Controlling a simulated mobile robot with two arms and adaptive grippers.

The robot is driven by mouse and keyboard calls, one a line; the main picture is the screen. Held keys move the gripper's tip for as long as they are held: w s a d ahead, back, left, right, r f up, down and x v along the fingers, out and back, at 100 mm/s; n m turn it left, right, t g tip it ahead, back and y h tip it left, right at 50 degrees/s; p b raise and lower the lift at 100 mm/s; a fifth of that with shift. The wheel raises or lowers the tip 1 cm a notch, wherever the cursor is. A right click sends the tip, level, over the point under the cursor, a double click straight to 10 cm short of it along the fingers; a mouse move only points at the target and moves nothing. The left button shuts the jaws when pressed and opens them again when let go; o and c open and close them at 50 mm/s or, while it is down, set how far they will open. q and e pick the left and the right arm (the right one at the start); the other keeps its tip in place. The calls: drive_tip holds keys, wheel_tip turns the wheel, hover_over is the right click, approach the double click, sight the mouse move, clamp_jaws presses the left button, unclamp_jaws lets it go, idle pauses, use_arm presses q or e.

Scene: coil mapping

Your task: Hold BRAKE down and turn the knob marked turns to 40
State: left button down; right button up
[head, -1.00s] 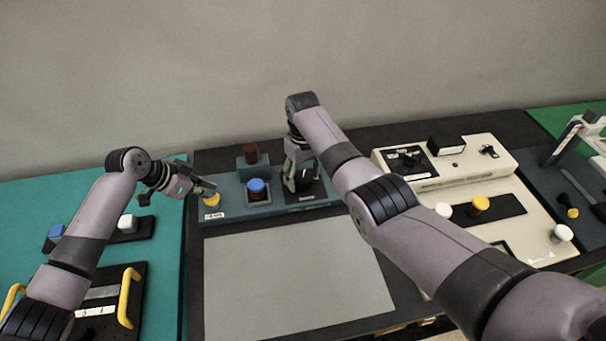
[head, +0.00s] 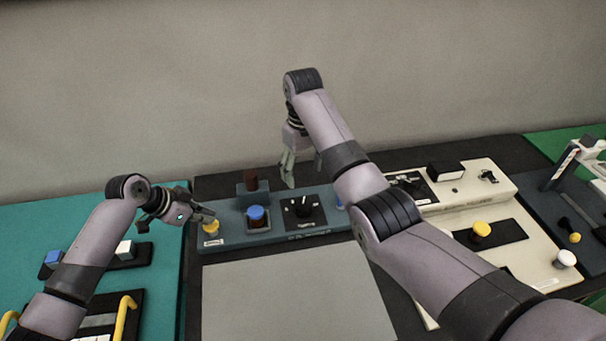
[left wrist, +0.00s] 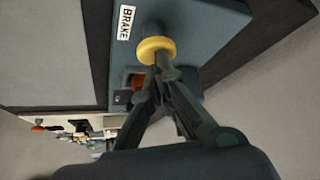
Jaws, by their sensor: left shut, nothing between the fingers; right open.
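The yellow BRAKE button (left wrist: 156,49) shows in the left wrist view beside its BRAKE label (left wrist: 126,22); it also shows at the left end of the grey-blue panel in the head view (head: 210,227). My left gripper (head: 207,214) is shut and empty, its fingertips at the yellow button and appearing to touch it. How far the button is pressed cannot be told. The black knob (head: 302,208) sits on a black dial plate in the panel's middle; its markings are too small to read. My right gripper (head: 289,182) is open, raised behind the knob and clear of it.
A cream console (head: 460,200) lies to the right, partly behind my right arm. A bare grey mat (head: 295,295) lies in front of the panel.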

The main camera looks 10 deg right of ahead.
use_arm(q)
wheel_tip(320, 180, up, 8)
idle(1.2)
idle(0.3)
